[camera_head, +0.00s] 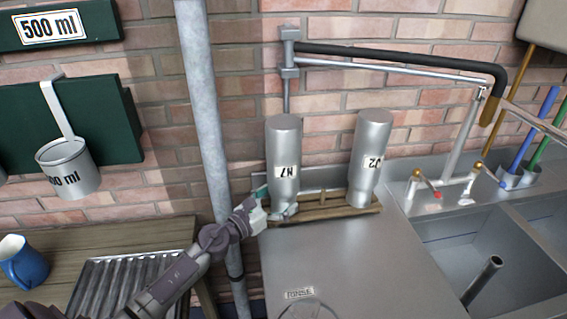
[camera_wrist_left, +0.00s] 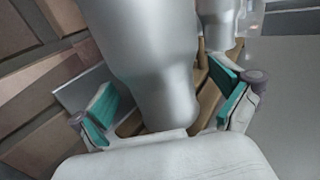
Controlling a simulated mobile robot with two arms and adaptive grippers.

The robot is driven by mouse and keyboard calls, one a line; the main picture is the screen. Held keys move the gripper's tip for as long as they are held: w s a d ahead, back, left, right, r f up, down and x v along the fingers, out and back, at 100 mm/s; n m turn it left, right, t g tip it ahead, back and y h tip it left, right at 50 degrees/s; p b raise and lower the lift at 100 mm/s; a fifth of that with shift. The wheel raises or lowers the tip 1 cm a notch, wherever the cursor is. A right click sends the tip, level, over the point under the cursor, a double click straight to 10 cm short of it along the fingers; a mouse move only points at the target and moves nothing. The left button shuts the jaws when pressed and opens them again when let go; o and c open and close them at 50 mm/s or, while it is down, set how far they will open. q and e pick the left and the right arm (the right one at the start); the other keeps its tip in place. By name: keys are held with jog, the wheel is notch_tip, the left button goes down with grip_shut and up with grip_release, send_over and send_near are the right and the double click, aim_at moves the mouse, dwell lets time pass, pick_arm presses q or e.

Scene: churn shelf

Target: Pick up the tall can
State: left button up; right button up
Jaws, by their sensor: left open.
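Two tall metal cans stand upside down on a wooden rack. The left one, marked N7 (camera_head: 284,150), is nearest my left gripper; the other, marked with a 2 (camera_head: 371,150), stands to its right. In the left wrist view the near can (camera_wrist_left: 155,60) fills the middle, its narrowed neck between my teal-padded fingers. My left gripper (camera_wrist_left: 165,108) is open, with a finger on each side of the neck and gaps still showing. It also shows in the head view (camera_head: 270,206) at the can's lower part. The second can (camera_wrist_left: 220,25) shows behind in the wrist view. My right gripper is not in view.
The wooden rack (camera_head: 335,209) sits at the back of a steel counter (camera_head: 350,265), against a brick wall. A grey pipe (camera_head: 207,120) stands left of the cans. A sink (camera_head: 470,260) with taps is at right, a blue mug (camera_head: 24,262) at far left.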

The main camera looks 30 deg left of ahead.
pick_arm(q)
jog(key=shift+x, duration=0.95)
jog(key=shift+s, duration=0.1)
jog(key=shift+c, duration=0.3)
jog(key=c, duration=1.1)
jog(key=shift+c, duration=0.8)
jog(key=shift+r, duration=0.1)
